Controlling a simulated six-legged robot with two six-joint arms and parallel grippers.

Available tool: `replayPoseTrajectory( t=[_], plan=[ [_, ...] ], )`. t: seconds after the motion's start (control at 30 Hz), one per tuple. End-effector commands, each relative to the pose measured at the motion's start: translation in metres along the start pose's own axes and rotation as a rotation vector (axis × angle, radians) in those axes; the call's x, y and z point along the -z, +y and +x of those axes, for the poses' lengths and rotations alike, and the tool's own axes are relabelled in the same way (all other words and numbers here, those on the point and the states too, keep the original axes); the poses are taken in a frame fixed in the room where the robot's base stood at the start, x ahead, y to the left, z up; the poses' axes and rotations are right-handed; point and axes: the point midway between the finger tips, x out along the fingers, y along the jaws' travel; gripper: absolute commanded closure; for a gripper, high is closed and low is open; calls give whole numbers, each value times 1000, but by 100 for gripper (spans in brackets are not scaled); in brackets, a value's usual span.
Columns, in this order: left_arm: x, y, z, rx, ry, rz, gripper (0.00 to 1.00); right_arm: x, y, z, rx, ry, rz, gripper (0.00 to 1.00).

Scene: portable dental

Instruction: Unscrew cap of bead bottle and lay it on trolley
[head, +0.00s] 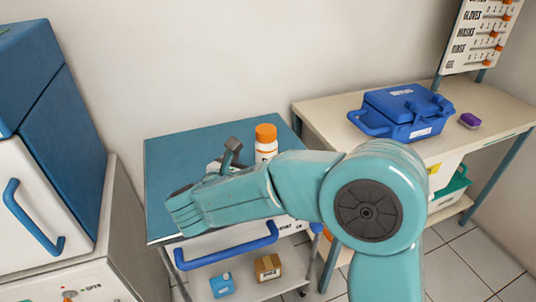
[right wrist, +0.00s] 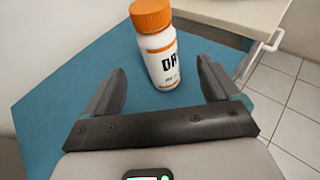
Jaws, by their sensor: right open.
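The bead bottle (head: 262,156) is white with an orange screw cap (head: 266,132). It stands upright on the blue top of the trolley (head: 185,150), with the cap on. My right gripper (head: 226,158) is just left of the bottle in the head view, low over the trolley top, its lower part hidden by my forearm. In the right wrist view the bottle (right wrist: 160,60) and cap (right wrist: 150,15) appear between and beyond the open fingers (right wrist: 160,82). The fingers are empty and I see no contact. My left gripper is not in view.
The trolley top is bare left of and behind the bottle. A blue handle (head: 225,248) runs along its front; a blue box (head: 222,285) and a brown box (head: 267,267) sit below. A side table (head: 335,118) at right holds a blue case (head: 405,110) and a purple item (head: 469,121).

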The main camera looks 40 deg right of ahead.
Motion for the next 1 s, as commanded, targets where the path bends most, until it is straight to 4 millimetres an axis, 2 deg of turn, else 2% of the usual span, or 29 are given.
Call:
replayPoseTrajectory(
  t=[0.1,0.37,0.6,0.73,0.93,0.97,1.0],
  plan=[
    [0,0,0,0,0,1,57,1,-1,25,4,0,-2,11],
    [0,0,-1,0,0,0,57,-1,0,51,1,0,-2,11],
    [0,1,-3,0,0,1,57,-4,1,91,4,0,-1,11],
    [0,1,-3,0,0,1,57,-5,2,102,1,0,-2,11],
    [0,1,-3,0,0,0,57,-5,2,103,0,0,-2,11],
    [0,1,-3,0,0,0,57,-5,2,103,0,0,-2,14],
    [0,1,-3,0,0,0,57,-5,2,103,0,0,-2,27]
  ],
)
